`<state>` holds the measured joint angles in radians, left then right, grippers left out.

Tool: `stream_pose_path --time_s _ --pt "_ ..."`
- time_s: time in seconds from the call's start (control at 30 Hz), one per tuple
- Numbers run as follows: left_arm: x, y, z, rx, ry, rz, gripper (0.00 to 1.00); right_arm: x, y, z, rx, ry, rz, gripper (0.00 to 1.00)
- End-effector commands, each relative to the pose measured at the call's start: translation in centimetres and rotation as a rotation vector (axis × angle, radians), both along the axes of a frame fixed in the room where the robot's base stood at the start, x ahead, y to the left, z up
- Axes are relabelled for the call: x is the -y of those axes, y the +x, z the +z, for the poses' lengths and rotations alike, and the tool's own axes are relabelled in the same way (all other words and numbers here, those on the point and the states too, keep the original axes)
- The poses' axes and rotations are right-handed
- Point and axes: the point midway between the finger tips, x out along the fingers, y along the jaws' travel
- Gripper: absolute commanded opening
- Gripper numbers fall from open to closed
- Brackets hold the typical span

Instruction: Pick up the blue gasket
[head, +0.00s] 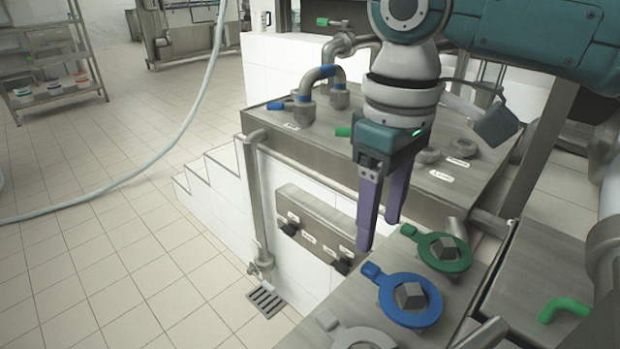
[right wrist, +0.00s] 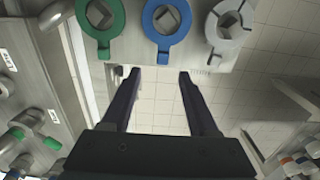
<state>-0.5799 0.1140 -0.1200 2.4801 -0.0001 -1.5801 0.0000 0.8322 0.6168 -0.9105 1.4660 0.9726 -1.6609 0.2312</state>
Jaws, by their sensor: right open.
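The blue gasket (head: 391,311) is a flat ring with a small tab, lying around a square metal peg on the steel counter at the lower right of the head view. It also shows at the top of the right wrist view (right wrist: 155,36), its tab pointing toward my gripper. My right gripper (head: 378,233) is open and empty, with dark purple fingers pointing down, a little behind and above the blue gasket. In the right wrist view its fingertips (right wrist: 159,72) are apart, just short of the tab. My left gripper is out of view.
A green gasket (head: 427,262) and a grey gasket (head: 345,337) sit around pegs on either side of the blue one. A steel machine top with pipes and valves (head: 290,125) stands behind. Tiled floor (head: 130,240) lies open at left.

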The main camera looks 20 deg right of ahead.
Motion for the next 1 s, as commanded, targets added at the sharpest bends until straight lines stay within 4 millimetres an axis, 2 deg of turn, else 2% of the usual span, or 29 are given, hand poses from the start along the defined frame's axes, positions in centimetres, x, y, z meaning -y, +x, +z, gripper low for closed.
stream_pose_path --time_s 0.17,0.43,0.73,1.0 --pt "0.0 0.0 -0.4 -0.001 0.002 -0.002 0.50 -0.1 -0.1 -1.7 0.000 0.001 0.001 0.60" --pt "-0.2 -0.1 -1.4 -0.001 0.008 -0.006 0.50 -0.3 -0.5 -5.7 0.001 -0.001 0.001 0.60" --pt "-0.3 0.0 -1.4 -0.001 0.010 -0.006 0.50 -0.4 -0.5 -6.2 0.002 0.000 0.003 0.60" --pt "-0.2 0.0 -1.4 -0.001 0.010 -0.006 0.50 -0.4 -0.5 -6.2 0.002 0.000 0.003 0.31"
